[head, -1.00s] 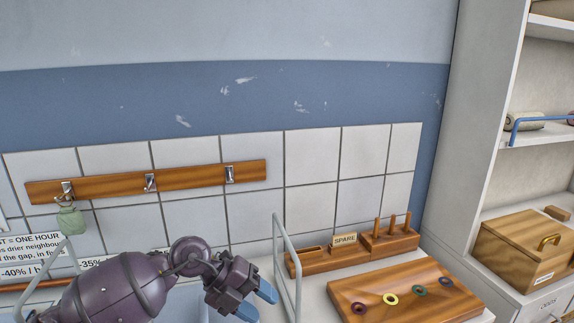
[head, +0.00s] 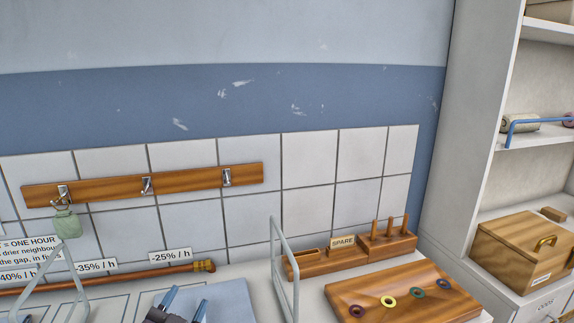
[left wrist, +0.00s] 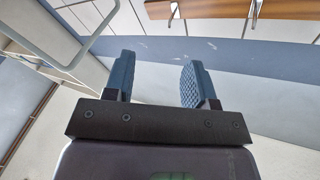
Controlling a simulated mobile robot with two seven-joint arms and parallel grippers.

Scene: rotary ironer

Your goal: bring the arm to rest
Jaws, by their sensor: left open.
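My left gripper (head: 186,300) shows at the bottom edge of the head view, in front of a pale blue panel (head: 228,302). Only its blue fingertips and a bit of its dark body are in the picture. In the left wrist view the two blue fingers (left wrist: 157,80) stand apart with nothing between them, so it is open and empty. The rest of my left arm is below the head picture. My right gripper is in neither view.
A white wire frame (head: 285,270) stands right of the gripper. Beyond it are a wooden board with coloured rings (head: 400,293) and a wooden peg rack (head: 352,252). A hook rail (head: 145,186) is on the tiled wall. Shelves with a wooden box (head: 520,245) stand at the right.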

